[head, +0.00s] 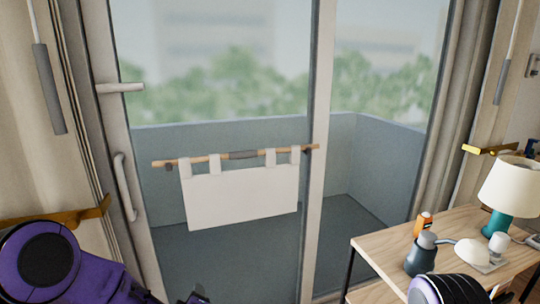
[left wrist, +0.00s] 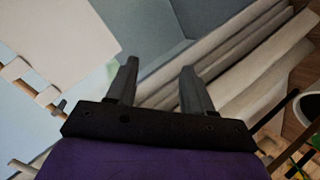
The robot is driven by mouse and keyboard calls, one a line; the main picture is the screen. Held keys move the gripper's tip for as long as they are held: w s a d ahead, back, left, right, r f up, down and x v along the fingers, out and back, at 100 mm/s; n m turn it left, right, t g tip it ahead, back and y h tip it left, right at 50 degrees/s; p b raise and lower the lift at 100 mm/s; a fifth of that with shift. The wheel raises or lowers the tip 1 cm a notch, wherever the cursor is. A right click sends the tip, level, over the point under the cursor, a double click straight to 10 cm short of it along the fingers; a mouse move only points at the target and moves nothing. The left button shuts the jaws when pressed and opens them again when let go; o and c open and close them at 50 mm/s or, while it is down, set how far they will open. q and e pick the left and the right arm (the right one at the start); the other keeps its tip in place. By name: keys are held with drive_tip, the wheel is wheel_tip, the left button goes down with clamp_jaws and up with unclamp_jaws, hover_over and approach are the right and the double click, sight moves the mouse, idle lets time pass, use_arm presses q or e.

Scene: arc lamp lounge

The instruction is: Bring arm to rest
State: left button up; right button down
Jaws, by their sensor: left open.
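My left arm (head: 70,270), purple and black, comes in at the bottom left of the head view. A small dark piece at the bottom edge there may be part of its gripper. In the left wrist view my left gripper (left wrist: 158,68) has its two dark fingers apart with nothing between them. Behind the fingers are pale door-frame rails and blue-grey balcony surfaces. A purple and black rounded part of my right arm (head: 447,290) shows at the bottom right, in front of the table. My right gripper is not seen.
A sliding glass door with a white handle (head: 125,188) and a white cloth (head: 240,195) on a wooden rod fills the middle. At right, a wooden table (head: 385,250) bears a lamp (head: 512,188), a dark bottle (head: 421,258), an orange item (head: 423,224) and a white dome (head: 472,251).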

use_arm(q)
drive_tip(key=s+a+f+m+g, duration=0.2)
drive_tip(key=s+f, duration=0.4)
drive_tip(key=s, duration=0.6)
drive_tip(key=s+a+f+m+g, duration=0.2)
drive_tip(key=s+a+f+g, duration=0.2)
drive_tip(key=s, duration=0.8)
drive_tip(key=s+a+f+m+g, duration=0.2)
drive_tip(key=s+f, duration=0.6)
drive_tip(key=s, duration=0.4)
drive_tip(key=shift+s+a+f+m+g, duration=0.15)
drive_tip(key=shift+a+f+m+g, duration=0.2)
drive_tip(key=shift+a+g, duration=0.3)
drive_tip(key=shift+r, duration=0.15)
drive_tip(key=shift+c, duration=0.3)
